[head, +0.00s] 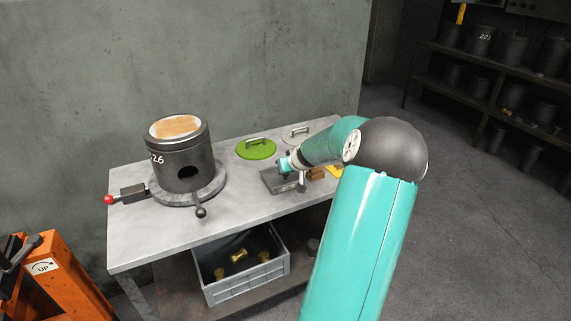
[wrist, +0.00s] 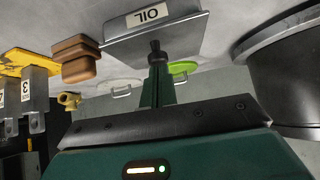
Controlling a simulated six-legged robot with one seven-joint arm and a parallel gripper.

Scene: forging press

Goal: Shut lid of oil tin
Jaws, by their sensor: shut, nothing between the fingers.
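The oil tin (head: 277,182) is a low grey box on the table, partly hidden behind my arm in the head view. In the wrist view, which is upside down, its white OIL label (wrist: 147,14) faces me. The tin's lid (wrist: 180,33) looks like a flat grey plate lying over the top; I cannot tell whether it is fully seated. My gripper (wrist: 155,47) is shut and empty, its dark fingertips at the lid's edge, touching or very close. In the head view my gripper (head: 289,164) is just above the tin.
A large dark pot (head: 181,160) marked 26 stands at the left, with levers. A green lid (head: 255,149) and a grey lid (head: 296,134) lie behind the tin. Brown blocks (wrist: 77,58) and yellow tagged hardware (wrist: 25,60) sit beside it. A grey crate (head: 243,284) is below.

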